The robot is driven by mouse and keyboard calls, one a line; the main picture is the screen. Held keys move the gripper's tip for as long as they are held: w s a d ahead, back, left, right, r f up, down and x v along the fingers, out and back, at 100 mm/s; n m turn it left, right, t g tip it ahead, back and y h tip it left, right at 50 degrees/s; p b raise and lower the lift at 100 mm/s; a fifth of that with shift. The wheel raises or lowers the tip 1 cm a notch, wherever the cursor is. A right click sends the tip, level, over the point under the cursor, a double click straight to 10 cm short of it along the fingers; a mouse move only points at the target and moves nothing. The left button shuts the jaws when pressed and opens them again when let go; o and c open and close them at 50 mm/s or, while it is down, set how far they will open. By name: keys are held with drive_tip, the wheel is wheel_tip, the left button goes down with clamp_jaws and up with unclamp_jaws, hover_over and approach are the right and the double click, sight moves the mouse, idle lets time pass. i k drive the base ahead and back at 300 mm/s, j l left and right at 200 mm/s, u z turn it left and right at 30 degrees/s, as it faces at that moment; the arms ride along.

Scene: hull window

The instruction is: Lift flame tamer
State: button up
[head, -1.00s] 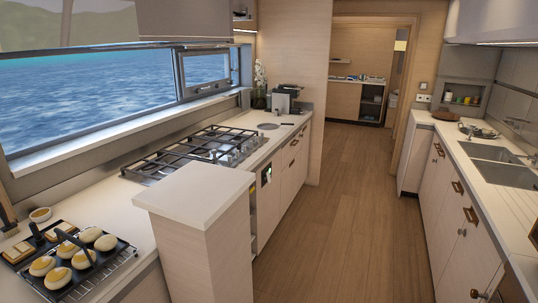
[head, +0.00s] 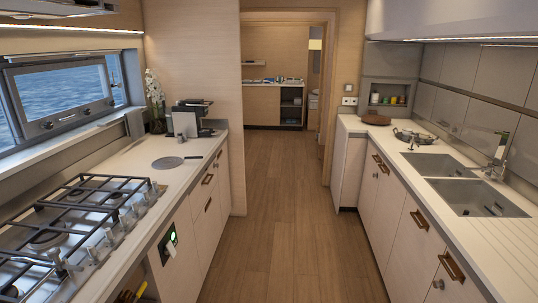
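A flat, round grey disc (head: 167,162), which looks like the flame tamer, lies on the left counter (head: 128,178) beyond the stove. A short dark handle shows at its right side, near the counter's front edge. The disc lies flat and nothing covers it. My gripper is not in view.
A gas stove (head: 75,225) with black grates is nearer on the left. A coffee machine (head: 192,117) and a white orchid (head: 155,95) stand behind the disc. The wooden floor (head: 285,220) is clear between the left counter and the right sink counter (head: 445,195).

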sight(164, 163)
drive_tip(key=i+u, duration=0.25)
drive_tip(key=i, duration=0.3)
drive_tip(key=i+u, duration=0.25)
drive_tip(key=i, duration=0.25)
drive_tip(key=i+l+u, duration=0.25)
drive_tip(key=i, duration=0.3)
drive_tip(key=i+l+u, duration=0.3)
drive_tip(key=i, duration=0.2)
drive_tip(key=i+u, duration=0.25)
drive_tip(key=u, duration=0.2)
drive_tip(key=i+l+u, duration=0.15)
drive_tip(key=u, duration=0.3)
drive_tip(key=i+l+u, duration=0.2)
drive_tip(key=u, duration=0.2)
drive_tip(key=i+l+u, duration=0.2)
drive_tip(key=u, duration=0.25)
drive_tip(key=i+l+u, duration=0.1)
drive_tip(key=l+u, duration=0.35)
drive_tip(key=i+l+u, duration=0.1)
drive_tip(key=l+u, duration=0.15)
drive_tip(key=u, duration=0.2)
drive_tip(key=i+l+u, duration=0.1)
drive_tip(key=l+u, duration=0.55)
drive_tip(key=i, duration=0.05)
